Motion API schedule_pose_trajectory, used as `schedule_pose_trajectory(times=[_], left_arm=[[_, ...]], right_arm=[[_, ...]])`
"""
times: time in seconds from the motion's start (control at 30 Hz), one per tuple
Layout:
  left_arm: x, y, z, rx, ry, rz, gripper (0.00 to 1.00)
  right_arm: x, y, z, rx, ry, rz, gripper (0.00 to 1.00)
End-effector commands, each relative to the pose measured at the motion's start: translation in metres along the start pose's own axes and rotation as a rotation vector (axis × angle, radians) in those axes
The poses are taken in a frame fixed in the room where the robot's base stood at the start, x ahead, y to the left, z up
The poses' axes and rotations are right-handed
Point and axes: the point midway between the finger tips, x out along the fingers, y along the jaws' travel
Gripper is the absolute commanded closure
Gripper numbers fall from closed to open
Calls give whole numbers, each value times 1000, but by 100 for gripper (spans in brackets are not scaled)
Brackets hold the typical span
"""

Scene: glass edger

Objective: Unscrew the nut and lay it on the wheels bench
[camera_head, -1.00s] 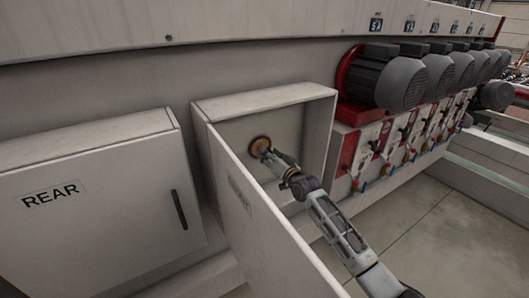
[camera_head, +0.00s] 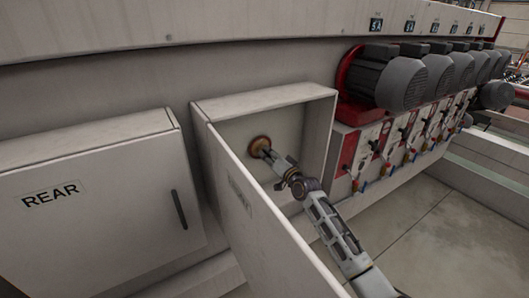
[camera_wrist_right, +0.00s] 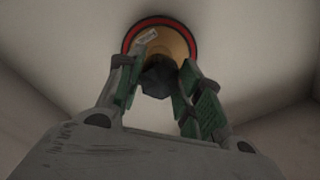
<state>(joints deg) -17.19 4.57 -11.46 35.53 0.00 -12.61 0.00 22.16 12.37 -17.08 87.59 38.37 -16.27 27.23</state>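The nut (camera_wrist_right: 158,78) is a dark, faceted piece at the centre of an orange-brown wheel (camera_wrist_right: 178,38) with a red rim. The wheel is mounted on the back wall inside the open cabinet; it also shows in the head view (camera_head: 258,142). In the head view the right gripper (camera_head: 268,154) hides the nut. My left gripper is not in view. I cannot make out the wheels bench.
The open cabinet (camera_head: 265,98) has side walls close around my right arm, and its door (camera_head: 250,215) stands open on the left. A shut cabinet marked REAR (camera_head: 110,220) is further left. Grey motors (camera_head: 400,82) and valves line the right. Floor (camera_head: 440,220) lies clear at lower right.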

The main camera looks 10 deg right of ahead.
Motion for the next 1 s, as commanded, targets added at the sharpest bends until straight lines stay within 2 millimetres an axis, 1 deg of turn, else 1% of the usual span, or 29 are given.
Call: schedule_pose_trajectory(times=[0.03, 0.1, 0.27, 0.37, 0.6, 1.0], left_arm=[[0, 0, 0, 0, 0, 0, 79], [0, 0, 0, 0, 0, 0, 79], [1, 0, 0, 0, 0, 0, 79], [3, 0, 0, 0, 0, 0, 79], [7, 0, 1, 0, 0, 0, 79], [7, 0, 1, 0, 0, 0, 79]], right_arm=[[0, 0, 0, 0, 0, 0, 83], [0, 0, 0, 0, 0, 0, 92], [0, 0, 0, -29, 0, 0, 93], [0, 1, 0, -105, 1, 0, 93], [0, 1, 0, -403, 0, 0, 93], [-1, 0, -1, -874, 0, 0, 93]])
